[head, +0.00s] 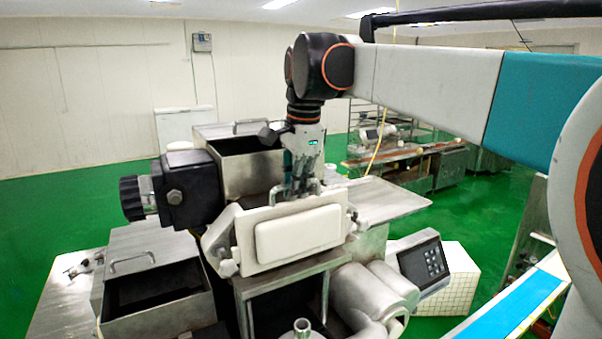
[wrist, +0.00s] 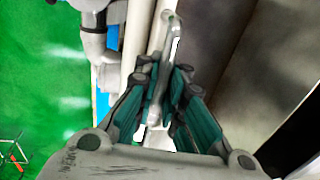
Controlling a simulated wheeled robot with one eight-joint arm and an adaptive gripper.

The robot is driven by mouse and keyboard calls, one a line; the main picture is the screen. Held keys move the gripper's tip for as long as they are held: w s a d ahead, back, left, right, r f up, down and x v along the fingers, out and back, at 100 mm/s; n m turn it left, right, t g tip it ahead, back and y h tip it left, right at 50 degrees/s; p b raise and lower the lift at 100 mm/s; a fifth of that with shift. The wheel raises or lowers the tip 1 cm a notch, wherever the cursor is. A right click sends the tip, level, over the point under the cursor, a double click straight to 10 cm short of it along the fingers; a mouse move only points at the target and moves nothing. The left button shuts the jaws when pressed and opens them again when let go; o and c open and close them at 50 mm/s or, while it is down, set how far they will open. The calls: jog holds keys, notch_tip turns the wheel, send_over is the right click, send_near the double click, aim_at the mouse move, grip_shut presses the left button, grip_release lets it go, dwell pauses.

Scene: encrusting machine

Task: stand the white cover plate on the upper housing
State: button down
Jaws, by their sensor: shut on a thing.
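The white cover plate (head: 299,234) is upright, slightly tilted, with a raised padded panel facing the head camera. It is at the front of the upper housing (head: 222,238), between the side brackets and their light knobs. I cannot tell whether it rests on the housing or hangs just above it. My gripper (head: 296,190) points down from above and is shut on the metal handle along the plate's top edge. The wrist view shows my gripper's fingers (wrist: 163,88) around the handle (wrist: 173,42), with the plate's pale edge (wrist: 138,45) beside it.
Two open metal hoppers, one behind (head: 236,165) and one at front left (head: 155,290), flank a black motor block (head: 187,188). A flat metal shelf (head: 385,200) extends right. A control panel (head: 422,262) and rounded pipes (head: 375,295) are lower right.

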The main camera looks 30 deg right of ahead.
jog(key=shift+s, duration=0.15)
jog(key=shift+f+b, duration=0.65)
jog(key=shift+f, duration=0.5)
jog(key=c, duration=1.8)
grip_release()
jog(key=shift+s, duration=0.1)
jog(key=o, duration=0.4)
jog(key=shift+r, duration=0.1)
notch_tip(320, 180, up, 7)
jog(key=s+p, duration=0.1)
jog(key=p, duration=0.4)
jog(key=shift+r, duration=0.15)
jog(key=shift+s, duration=0.2)
